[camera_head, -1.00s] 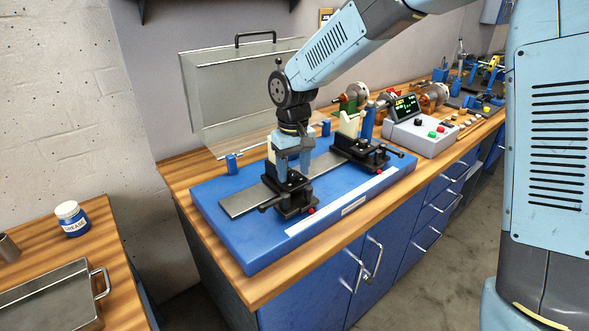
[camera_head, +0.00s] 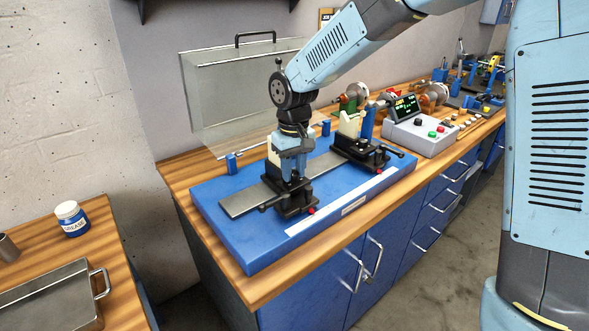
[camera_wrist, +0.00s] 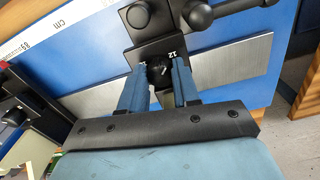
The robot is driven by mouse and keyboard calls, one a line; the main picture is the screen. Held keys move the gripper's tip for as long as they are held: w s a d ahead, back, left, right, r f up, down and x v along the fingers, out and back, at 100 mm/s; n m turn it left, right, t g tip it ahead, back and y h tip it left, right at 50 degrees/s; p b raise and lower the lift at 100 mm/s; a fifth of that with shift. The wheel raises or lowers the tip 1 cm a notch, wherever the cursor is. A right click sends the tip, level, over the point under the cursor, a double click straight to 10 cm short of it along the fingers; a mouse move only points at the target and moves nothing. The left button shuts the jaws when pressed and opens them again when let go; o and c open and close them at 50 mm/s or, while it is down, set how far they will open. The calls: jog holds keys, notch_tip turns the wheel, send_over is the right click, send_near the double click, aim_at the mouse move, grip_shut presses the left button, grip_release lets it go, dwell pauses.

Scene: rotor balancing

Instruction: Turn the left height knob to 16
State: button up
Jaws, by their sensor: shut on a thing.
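The left height knob (camera_wrist: 159,73) is a small round black knob with a white pointer mark, on the black left support (camera_head: 292,204). In the wrist view a white "12" is printed beside it. My gripper (camera_wrist: 160,84) points down at the support with its two blue fingers on either side of the knob, shut on it. In the head view my gripper (camera_head: 292,178) hides the knob. The pointer's exact reading is too small to tell.
The supports stand on a steel rail (camera_head: 236,204) across a blue base (camera_head: 240,248). The right support (camera_head: 362,152) stands farther along. Beyond it is a grey control box (camera_head: 420,138) with a lit display. A clear cover (camera_head: 238,85) with a black handle stands behind.

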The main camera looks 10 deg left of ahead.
aim_at(293, 173)
jog(key=shift+n, duration=3)
jog(key=o, duration=1.1)
jog(key=shift+c, duration=0.2)
jog(key=shift+r, duration=0.15)
notch_tip(293, 173, up, 14)
jog(key=shift+f, duration=0.25)
jog(key=shift+w, duration=0.1)
